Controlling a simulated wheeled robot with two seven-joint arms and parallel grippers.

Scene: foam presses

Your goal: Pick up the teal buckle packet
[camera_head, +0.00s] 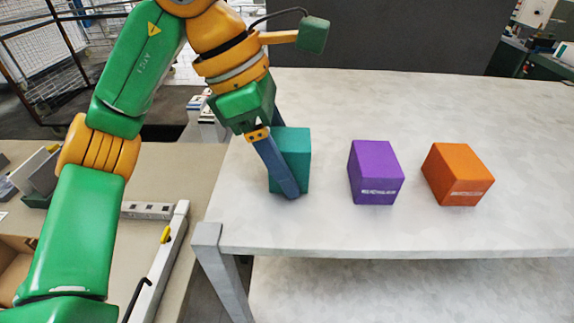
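The teal buckle packet (299,152) is a box-shaped teal block standing upright on the near left part of the pale table. My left gripper (287,182) comes down on it from the upper left. One blue finger crosses the packet's front left side, hiding part of it. The other finger is mostly hidden behind the packet. I cannot tell whether the fingers press on the packet or stand apart from it. The packet appears to rest on the table. My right gripper is not in view.
A purple block (375,172) and an orange block (457,174) stand to the right of the teal packet on the table (400,232), with gaps between them. A dark panel (400,35) rises behind the table. The table's right side is clear.

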